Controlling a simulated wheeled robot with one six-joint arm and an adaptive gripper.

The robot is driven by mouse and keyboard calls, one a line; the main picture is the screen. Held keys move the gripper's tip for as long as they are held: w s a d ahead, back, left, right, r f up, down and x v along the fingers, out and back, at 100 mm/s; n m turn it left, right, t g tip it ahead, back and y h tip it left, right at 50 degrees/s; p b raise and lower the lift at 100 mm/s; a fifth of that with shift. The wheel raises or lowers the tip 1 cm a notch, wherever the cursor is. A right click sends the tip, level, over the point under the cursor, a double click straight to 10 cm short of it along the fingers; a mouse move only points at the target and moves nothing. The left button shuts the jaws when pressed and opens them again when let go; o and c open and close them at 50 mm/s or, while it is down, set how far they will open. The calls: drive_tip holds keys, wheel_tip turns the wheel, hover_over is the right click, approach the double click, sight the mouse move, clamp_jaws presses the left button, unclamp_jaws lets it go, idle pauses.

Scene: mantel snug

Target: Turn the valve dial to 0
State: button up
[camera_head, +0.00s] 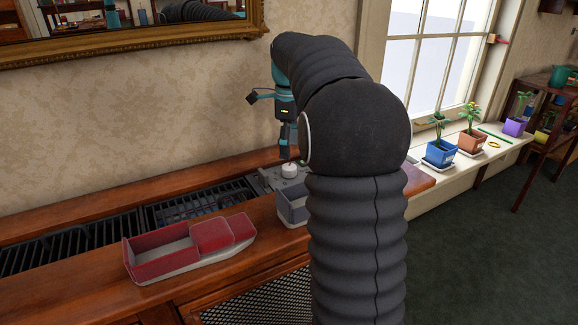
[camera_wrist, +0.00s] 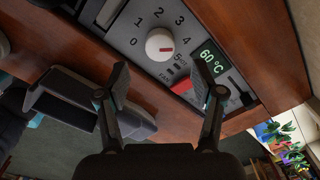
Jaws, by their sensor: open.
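The valve dial is a round white knob (camera_wrist: 159,43) on a grey panel (camera_wrist: 125,28), with the numbers 0 to 5 around it. The dial also shows in the head view (camera_head: 289,170) on the mantel top. My gripper (camera_wrist: 162,74) is open and empty, with its two fingers spread apart below the dial in the wrist picture. In the head view my gripper (camera_head: 288,148) points down just above the dial. I cannot tell that it touches the dial.
The panel also bears a red FAN switch (camera_wrist: 181,85) and a display (camera_wrist: 211,57) reading 60 °C. A grey bin (camera_head: 292,207) stands close in front of the panel. A red tray (camera_head: 160,262) and black grilles (camera_head: 85,235) lie to the left. Potted plants stand on the right sill.

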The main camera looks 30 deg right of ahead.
sight(289, 166)
wheel_tip(289, 166, down, 6)
drive_tip(key=shift+f, duration=0.1)
idle(0.4)
drive_tip(key=c, duration=1.1)
